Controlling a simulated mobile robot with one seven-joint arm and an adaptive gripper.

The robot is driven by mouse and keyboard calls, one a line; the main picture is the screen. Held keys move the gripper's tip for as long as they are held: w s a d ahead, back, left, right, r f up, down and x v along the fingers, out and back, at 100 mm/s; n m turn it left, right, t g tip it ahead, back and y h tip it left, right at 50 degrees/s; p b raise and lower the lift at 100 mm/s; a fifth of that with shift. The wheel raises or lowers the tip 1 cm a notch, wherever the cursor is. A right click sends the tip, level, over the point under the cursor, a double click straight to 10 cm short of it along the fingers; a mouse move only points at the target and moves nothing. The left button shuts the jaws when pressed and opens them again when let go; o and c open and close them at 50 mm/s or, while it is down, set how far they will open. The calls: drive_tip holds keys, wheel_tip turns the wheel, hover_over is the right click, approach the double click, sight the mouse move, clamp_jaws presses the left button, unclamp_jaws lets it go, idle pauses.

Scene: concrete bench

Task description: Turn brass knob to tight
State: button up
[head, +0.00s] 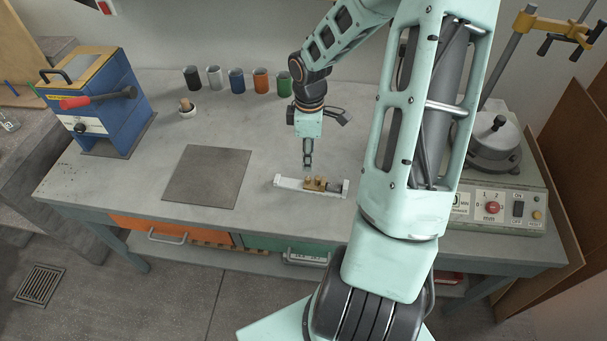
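A small brass fitting (315,184) sits on a pale grey bar-shaped base (290,184) on the concrete bench, right of the dark square mat. The brass part is too small in view to tell its knob from its body or to read any tight mark. A dark piece shows at the fitting's right end. My gripper (308,166) points down just above and slightly behind the brass fitting, seemingly apart from it. Its fingers look close together, but their gap is too small to judge. Nothing is visible in them.
A dark square mat (207,177) lies left of the base. Several coloured cups (237,81) line the back. A blue machine (98,105) with a red handle stands left; a control box (497,205) stands right. My arm covers the bench right of the fitting.

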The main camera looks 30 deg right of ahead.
sight(308, 178)
wheel_tip(308, 178, down, 9)
drive_tip(key=shift+r, duration=0.2)
clamp_jaws()
idle(0.3)
